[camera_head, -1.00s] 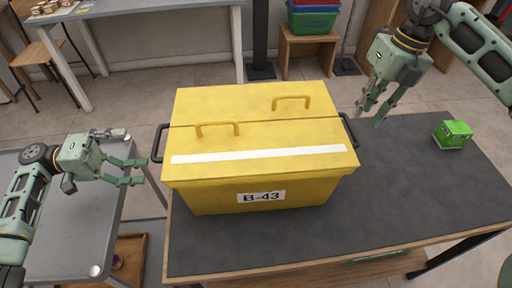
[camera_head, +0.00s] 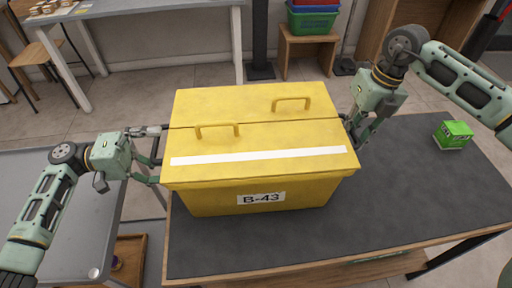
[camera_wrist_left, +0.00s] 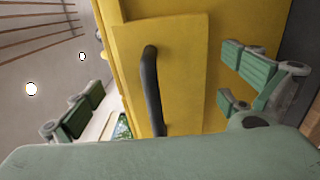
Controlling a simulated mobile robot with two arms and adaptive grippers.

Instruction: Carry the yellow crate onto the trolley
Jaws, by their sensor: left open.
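The yellow crate (camera_head: 262,178) with label B-43 sits closed on a dark-topped counter (camera_head: 350,230). It has a black handle on each side and two yellow handles on its lid. My left gripper (camera_head: 152,157) is open at the crate's left side; in the left wrist view the black side handle (camera_wrist_left: 152,90) lies between its spread fingers (camera_wrist_left: 165,95). My right gripper (camera_head: 358,132) is at the crate's right handle, which it mostly hides; whether its fingers are closed is unclear. A grey-topped stand (camera_head: 75,235) at the left may be the trolley.
A small green box (camera_head: 453,135) stands on the counter to the right of the crate. The visible grey top at the left is bare except under my left arm. Stacked coloured bins (camera_head: 312,20) rest on a wooden stool (camera_head: 307,45) behind.

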